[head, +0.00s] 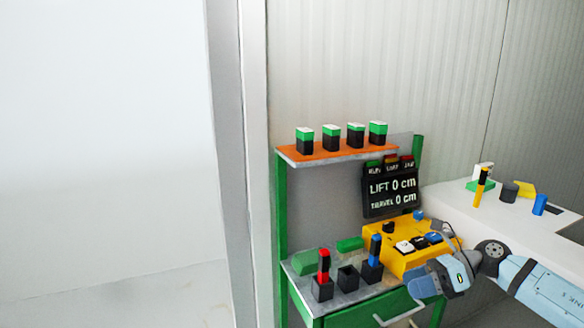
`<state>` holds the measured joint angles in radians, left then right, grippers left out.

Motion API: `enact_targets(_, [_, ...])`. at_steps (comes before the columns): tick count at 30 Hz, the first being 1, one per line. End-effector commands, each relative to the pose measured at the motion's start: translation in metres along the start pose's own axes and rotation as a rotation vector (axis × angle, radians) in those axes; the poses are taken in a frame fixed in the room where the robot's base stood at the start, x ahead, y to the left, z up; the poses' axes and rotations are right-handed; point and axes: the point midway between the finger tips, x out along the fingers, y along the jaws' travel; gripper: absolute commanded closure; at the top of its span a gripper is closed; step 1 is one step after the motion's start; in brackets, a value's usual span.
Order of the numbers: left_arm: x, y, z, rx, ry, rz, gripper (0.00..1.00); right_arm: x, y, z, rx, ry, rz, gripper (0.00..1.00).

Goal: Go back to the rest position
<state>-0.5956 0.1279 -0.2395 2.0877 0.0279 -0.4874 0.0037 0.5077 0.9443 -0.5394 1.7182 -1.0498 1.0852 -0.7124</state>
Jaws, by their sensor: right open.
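My right gripper (446,262) is at the end of my light blue arm, which comes in from the lower right. It is open, in front of the right side of the yellow control box (384,250), and hides part of it. I cannot tell whether it touches the box; no object shows between its fingers. My left gripper is not in view.
The box stands on a green-framed bench (372,308) beside a red-topped piece (324,265) and a blue-topped piece (375,249). A display (391,190) reads lift 0 cm, travel 0 cm. Several green-and-black blocks stand on the orange shelf (340,152). A white table (510,222) is right.

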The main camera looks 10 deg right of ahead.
Motion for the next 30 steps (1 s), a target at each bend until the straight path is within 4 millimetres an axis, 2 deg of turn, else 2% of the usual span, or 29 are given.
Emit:
enact_targets(1, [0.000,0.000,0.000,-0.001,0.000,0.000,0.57,0.034,0.012,-0.010,0.116,-0.119,0.056,0.40])
enact_targets(3, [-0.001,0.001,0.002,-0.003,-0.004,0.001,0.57,0.067,0.025,-0.016,0.300,-0.290,0.113,0.40])
enact_targets(6, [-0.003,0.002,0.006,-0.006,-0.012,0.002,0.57,0.101,0.040,-0.029,0.600,-0.522,0.182,0.40])
enact_targets(9, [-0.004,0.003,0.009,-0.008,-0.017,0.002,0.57,0.124,0.048,-0.050,0.938,-0.738,0.234,0.40])
enact_targets(11, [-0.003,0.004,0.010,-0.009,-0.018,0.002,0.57,0.133,0.050,-0.069,1.156,-0.859,0.256,0.40])
enact_targets(14, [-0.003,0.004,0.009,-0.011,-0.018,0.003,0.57,0.146,0.054,-0.110,1.533,-1.046,0.275,0.40])
enact_targets(18, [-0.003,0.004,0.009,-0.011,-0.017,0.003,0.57,0.160,0.066,-0.175,2.008,-1.251,0.265,0.40])
enact_targets(23, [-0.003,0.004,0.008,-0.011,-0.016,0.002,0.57,0.172,0.089,-0.239,2.422,-1.400,0.231,0.40])
enact_targets(27, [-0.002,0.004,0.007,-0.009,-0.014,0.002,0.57,0.183,0.117,-0.286,2.727,-1.496,0.185,0.40])
enact_targets(28, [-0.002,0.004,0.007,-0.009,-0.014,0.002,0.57,0.185,0.123,-0.296,-2.724,1.479,-0.170,0.40])
enact_targets(30, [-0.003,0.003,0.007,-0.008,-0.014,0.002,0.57,0.190,0.140,-0.316,-2.617,1.386,-0.130,0.40])
